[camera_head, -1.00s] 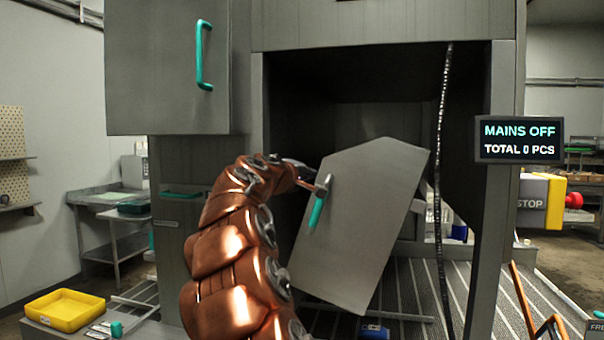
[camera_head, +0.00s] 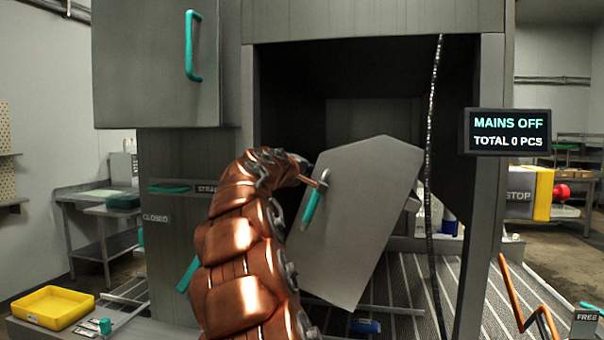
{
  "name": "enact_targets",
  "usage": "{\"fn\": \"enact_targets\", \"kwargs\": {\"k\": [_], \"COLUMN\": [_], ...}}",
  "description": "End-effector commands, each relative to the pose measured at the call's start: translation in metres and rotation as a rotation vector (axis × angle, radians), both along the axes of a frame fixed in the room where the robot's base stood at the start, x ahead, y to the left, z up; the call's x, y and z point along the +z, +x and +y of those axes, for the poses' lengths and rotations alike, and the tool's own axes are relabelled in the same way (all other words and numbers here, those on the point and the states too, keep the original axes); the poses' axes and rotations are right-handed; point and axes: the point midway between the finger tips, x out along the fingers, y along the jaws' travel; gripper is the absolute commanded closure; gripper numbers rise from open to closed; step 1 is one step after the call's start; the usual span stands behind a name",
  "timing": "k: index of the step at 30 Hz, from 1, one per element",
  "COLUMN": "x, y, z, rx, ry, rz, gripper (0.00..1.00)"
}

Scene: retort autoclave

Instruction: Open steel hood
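The steel hood (camera_head: 362,225) is a grey angular plate, seen tilted in front of the dark machine opening. A green bar handle (camera_head: 311,207) sits on its left side. My copper-coloured arm curves up from the bottom and bends right towards this handle. My gripper (camera_head: 319,181) is at the upper end of the handle and appears to touch it. The fingers are small and partly hidden by my arm, so their closure does not show clearly.
A grey cabinet door (camera_head: 158,65) with a green handle hangs at upper left. A dark cable (camera_head: 431,150) hangs at the opening's right. A display (camera_head: 508,132) reads MAINS OFF. A yellow stop box (camera_head: 543,194) is at right. A yellow tray (camera_head: 53,308) lies at lower left.

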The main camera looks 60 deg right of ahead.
Motion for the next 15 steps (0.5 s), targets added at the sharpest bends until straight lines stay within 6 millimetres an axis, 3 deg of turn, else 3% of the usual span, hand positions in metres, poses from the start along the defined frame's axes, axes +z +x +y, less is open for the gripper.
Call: {"fn": "enact_targets", "kwargs": {"k": [1,5,15], "x": [-0.010,-0.014,-0.012], "y": [-0.012,-0.026,-0.027], "z": [-0.005,-0.011,-0.011], "rx": [-0.012,-0.013,-0.008], "ry": [0.014,0.031,0.035], "rz": [-0.021,-0.067,-0.077], "gripper": [1.00,1.00,1.00]}}
